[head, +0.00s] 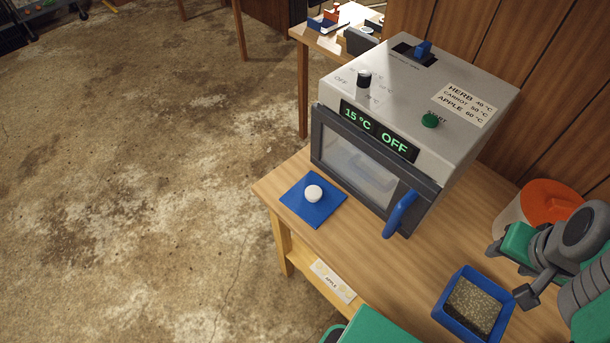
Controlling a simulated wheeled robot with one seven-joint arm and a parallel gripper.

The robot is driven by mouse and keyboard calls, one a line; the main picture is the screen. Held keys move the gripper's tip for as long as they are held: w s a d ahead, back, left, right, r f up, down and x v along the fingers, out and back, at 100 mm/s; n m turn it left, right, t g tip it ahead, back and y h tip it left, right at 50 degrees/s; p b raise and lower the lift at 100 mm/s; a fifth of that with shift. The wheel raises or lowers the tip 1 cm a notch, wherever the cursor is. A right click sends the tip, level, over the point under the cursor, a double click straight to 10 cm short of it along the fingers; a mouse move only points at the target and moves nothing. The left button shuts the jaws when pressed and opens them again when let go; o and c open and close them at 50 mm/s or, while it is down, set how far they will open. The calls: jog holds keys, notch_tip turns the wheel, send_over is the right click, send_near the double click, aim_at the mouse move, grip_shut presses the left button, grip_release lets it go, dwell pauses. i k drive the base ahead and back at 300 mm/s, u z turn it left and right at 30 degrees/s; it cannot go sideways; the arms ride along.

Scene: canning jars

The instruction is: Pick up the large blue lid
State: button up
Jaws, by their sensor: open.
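The large blue lid (328,211) looks like a flat blue square with a round white knob (313,193) on top. It lies flat on the wooden table, in front of the oven's left part, near the table's left edge. My gripper (509,273) is at the right of the view, with its grey fingers spread apart and nothing seen between them. It is well to the right of the lid, not touching it, and near a blue open box (439,305) holding grainy brown material.
A grey oven-like box (455,75) with a blue handle (400,214) stands behind the lid; its display reads 15 °C and OFF. An orange-topped white container (510,218) stands behind my gripper. The table (385,270) is bare between lid and blue box.

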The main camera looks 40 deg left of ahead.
aim_at(314, 200)
jog(key=u, duration=1.65)
jog(key=k, duration=0.5)
jog(key=u, duration=0.65)
jog(key=i, duration=1.1)
jog(key=u, duration=1.05)
jog(key=i, duration=0.25)
jog(key=u, duration=0.1)
